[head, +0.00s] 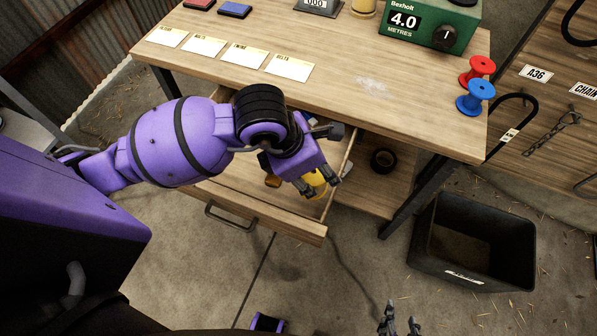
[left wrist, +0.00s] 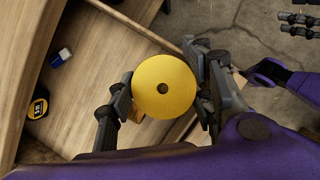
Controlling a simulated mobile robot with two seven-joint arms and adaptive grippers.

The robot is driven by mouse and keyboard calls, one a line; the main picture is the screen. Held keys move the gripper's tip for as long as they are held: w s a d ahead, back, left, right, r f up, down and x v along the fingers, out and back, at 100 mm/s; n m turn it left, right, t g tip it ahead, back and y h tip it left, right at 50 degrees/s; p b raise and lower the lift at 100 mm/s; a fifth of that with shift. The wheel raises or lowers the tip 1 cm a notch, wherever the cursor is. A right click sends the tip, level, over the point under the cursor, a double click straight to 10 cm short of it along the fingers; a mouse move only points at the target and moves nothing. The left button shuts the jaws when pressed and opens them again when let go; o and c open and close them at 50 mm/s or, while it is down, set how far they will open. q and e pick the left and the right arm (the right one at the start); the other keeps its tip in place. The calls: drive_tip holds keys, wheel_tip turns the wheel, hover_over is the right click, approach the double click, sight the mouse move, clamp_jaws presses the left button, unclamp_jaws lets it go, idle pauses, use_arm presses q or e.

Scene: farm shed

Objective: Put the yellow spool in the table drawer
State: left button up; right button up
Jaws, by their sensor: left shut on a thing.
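The yellow spool (head: 316,182) is between the fingers of my left gripper (head: 318,181). In the left wrist view, the spool (left wrist: 163,88) shows its round face and centre hole, with a finger of the gripper (left wrist: 162,100) on each side. The table drawer (head: 265,222) is pulled open under the tabletop. The spool is over the drawer's right part, near its side wall; its height above the floor of the drawer is hard to tell. My arm hides part of the drawer. My right gripper (head: 399,322) is at the bottom edge, fingers apart and empty.
A black-and-yellow tape measure (left wrist: 38,105) and a small blue-and-white item (left wrist: 61,56) lie in the drawer. Red (head: 477,70) and blue (head: 475,98) spools stand on the tabletop (head: 400,110). A black bin (head: 472,243) stands on the floor at right.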

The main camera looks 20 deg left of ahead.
use_arm(q)
drive_tip(key=shift+w+a+f, duration=0.25)
drive_tip(key=shift+a+f, duration=0.35)
drive_tip(key=shift+f, duration=0.85)
drive_tip(key=shift+w+a+f, duration=0.25)
drive_tip(key=shift+a+f, duration=0.4)
drive_tip(key=shift+f, duration=0.75)
drive_tip(key=shift+w+a+f, duration=0.25)
drive_tip(key=shift+a+f, duration=0.35)
drive_tip(key=shift+f, duration=0.85)
drive_tip(key=o, duration=1.1)
drive_tip(key=v, duration=1.2)
drive_tip(key=shift+w+r, duration=0.1)
drive_tip(key=shift+r, duration=0.05)
